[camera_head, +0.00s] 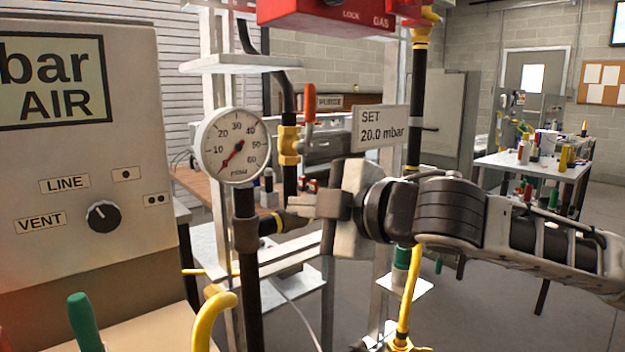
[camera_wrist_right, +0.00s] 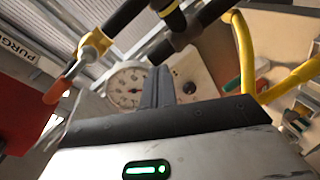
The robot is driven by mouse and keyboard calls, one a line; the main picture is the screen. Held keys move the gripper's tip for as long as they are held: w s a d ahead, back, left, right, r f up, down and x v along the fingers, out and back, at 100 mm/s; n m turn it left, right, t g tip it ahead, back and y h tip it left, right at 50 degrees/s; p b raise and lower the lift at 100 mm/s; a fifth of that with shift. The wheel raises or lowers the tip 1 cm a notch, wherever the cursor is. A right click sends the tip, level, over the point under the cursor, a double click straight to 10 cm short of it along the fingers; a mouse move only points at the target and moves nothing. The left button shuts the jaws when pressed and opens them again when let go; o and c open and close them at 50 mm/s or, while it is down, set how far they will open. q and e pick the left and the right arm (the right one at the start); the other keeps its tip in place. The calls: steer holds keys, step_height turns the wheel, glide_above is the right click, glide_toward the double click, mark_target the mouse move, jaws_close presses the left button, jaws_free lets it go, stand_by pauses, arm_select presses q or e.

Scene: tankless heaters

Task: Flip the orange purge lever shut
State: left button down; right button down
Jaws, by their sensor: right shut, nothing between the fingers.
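The orange purge lever (camera_head: 309,103) stands upright on a brass valve (camera_head: 289,146) on a dark vertical pipe, right of the round gauge (camera_head: 233,145). A PURGE label (camera_head: 330,102) is just behind it. In the right wrist view the orange lever (camera_wrist_right: 62,80) is at the left, beside part of the PURGE label (camera_wrist_right: 14,44). My right gripper (camera_head: 290,208) comes in from the right, below the lever and apart from it, with its fingers pointing left. Its fingers (camera_wrist_right: 158,88) are closed together and empty. My left gripper is not in view.
A SET 20.0 mbar sign (camera_head: 381,127) hangs right of the lever, above my right gripper. A grey panel with a knob (camera_head: 102,216) stands at the left. Yellow pipes (camera_head: 213,318) and a green handle (camera_head: 84,322) are low in front. A red box (camera_head: 330,16) is overhead.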

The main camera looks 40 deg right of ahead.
mark_target(312, 101)
arm_select(q)
steer(key=shift+b, duration=0.35)
arm_select(e)
steer(key=s+r+n+t+h, duration=0.2)
steer(key=s+r, duration=0.6)
steer(key=r, duration=0.5)
steer(key=shift+d+r+n+t, duration=0.3)
steer(key=shift+d+r+n, duration=0.05)
steer(key=shift+n, duration=0.25)
